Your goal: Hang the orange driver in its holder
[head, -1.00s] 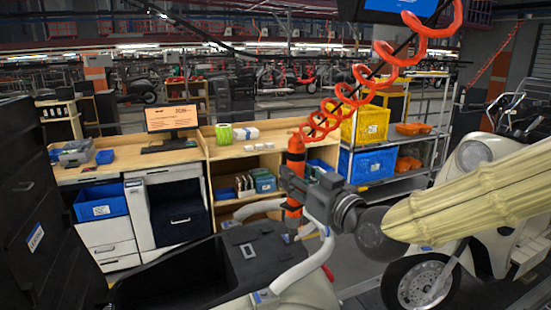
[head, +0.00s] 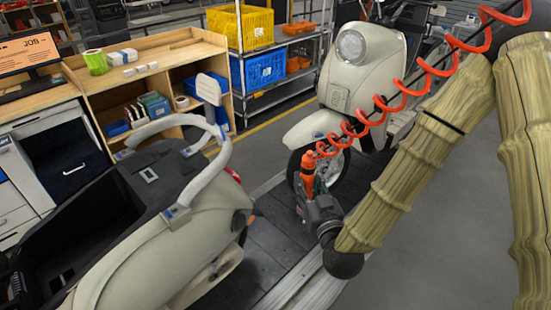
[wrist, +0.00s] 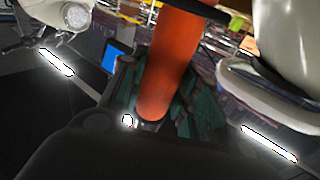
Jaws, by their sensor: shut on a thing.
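The orange driver (head: 308,172) hangs roughly upright on a red coiled cord (head: 425,72) that runs from its top to the upper right. My gripper (head: 308,198) is shut on the driver's lower part, above the floor between the two scooters. In the wrist view the orange driver (wrist: 168,65) fills the middle and passes between the dark fingers of my gripper (wrist: 152,110). The driver's lower tip is hidden there. I cannot make out the holder in either view.
A cream scooter body (head: 175,245) with a white curved rail stands close on the left. Another cream scooter (head: 365,70) stands behind the driver. A wooden workbench (head: 150,55) and a shelf with yellow (head: 243,28) and blue bins (head: 258,70) are behind. Grey floor is clear at lower right.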

